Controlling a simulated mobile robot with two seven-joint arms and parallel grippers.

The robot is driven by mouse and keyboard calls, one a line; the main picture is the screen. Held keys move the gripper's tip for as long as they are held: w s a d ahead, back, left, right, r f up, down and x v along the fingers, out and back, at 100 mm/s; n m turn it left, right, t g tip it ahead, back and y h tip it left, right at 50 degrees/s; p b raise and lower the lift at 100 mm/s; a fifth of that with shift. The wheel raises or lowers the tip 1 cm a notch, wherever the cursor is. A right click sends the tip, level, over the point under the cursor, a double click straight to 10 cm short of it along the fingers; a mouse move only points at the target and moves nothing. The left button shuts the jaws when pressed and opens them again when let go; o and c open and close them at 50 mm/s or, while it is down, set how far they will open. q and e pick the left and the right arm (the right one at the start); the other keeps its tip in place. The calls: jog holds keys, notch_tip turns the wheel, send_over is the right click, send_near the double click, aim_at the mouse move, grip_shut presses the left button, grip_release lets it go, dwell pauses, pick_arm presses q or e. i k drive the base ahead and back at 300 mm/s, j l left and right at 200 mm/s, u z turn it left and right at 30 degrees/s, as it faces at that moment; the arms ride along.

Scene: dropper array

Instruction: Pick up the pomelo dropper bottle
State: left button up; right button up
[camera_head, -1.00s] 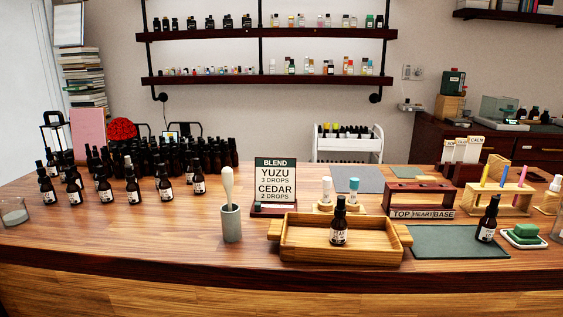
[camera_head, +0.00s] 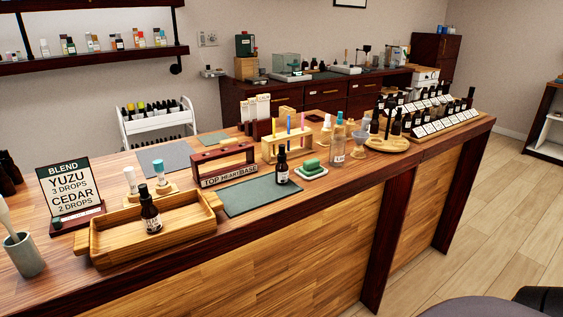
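Several dark dropper bottles with white labels are in view, but the labels are too small to read, so I cannot tell which is pomelo. One dark bottle (camera_head: 150,214) stands upright in the wooden tray (camera_head: 105,252) at the left front. Another dark bottle (camera_head: 282,170) stands on the green mat (camera_head: 248,198). More dark bottles (camera_head: 396,124) stand on a round wooden board, and several fill a tiered stand (camera_head: 440,128) at the right end of the counter. Part of a dark bottle group (camera_head: 8,172) shows at the left edge.
A blend sign (camera_head: 68,196) and a mortar-like cup (camera_head: 24,256) stand at the left. A dark rack (camera_head: 224,160), a tube rack (camera_head: 288,144), a green block (camera_head: 311,166) and a clear bottle (camera_head: 338,146) occupy the middle. Open floor (camera_head: 500,200) lies at the right.

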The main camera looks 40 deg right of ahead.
aim_at(282, 168)
jog(key=z, duration=1.2)
jog(key=l+u, duration=0.15)
jog(key=u, duration=0.3)
jog(key=l+u, duration=0.2)
jog(key=u, duration=0.25)
jog(key=i+l+u, duration=0.1)
jog(key=l+u, duration=0.4)
jog(key=l, duration=0.25)
jog(key=l+u, duration=0.15)
jog(key=l, duration=0.6)
